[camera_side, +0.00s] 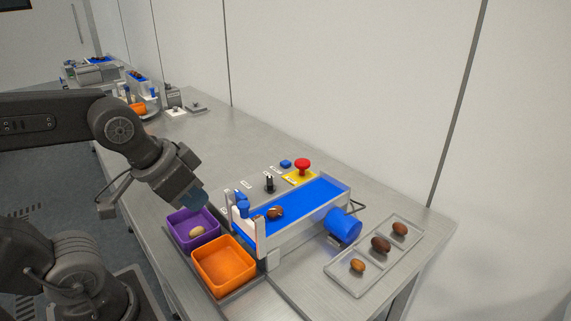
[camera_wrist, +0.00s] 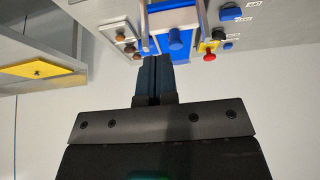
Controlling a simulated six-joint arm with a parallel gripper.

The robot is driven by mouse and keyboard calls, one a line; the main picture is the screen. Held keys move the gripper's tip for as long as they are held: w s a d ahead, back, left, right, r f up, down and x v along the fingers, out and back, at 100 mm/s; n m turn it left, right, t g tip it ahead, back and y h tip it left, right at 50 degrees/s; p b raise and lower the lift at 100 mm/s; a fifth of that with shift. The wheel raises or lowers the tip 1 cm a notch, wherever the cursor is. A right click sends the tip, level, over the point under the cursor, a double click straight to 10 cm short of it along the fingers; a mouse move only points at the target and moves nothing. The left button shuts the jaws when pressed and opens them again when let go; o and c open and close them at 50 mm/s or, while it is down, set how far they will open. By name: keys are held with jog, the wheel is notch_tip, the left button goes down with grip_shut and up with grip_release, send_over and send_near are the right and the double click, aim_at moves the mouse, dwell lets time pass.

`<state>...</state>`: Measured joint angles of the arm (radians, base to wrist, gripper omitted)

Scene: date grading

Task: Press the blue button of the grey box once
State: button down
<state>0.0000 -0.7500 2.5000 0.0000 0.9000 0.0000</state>
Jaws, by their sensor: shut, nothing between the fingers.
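A low blue button (camera_side: 285,163) sits on the table behind the conveyor, left of the red mushroom button. Its base is too small to make out as a grey box. In the wrist view, a small blue button (camera_wrist: 228,45) lies right of the red one, and a larger blue block (camera_wrist: 231,14) lies above it. I cannot tell for sure which is the task's button. My gripper (camera_side: 203,204) is shut and empty, above the purple bin and apart from the buttons. Its closed dark blue fingers point up in the wrist view (camera_wrist: 152,60).
The conveyor (camera_side: 318,197) carries one brown date and stands between my gripper and the red button (camera_side: 303,165) on yellow. A black knob (camera_side: 269,182) stands nearby. Purple (camera_side: 178,222) and orange (camera_side: 224,284) bins stand in front; a tray (camera_side: 348,284) holds dates at right.

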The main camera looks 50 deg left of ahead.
dwell(0.6)
jog(key=w+a+r+h, duration=0.15)
jog(key=w+r, duration=0.25)
jog(key=w, duration=0.7)
jog(key=n+t+h, duration=0.1)
jog(key=n+t, duration=0.2)
jog(key=n, duration=0.2)
send_over(284, 161)
notch_tip(284, 161, down, 9)
jog(key=shift+d+f, duration=0.1)
jog(key=shift+f, duration=0.05)
jog(key=shift+f, duration=4.35)
jog(key=shift+f, duration=0.1)
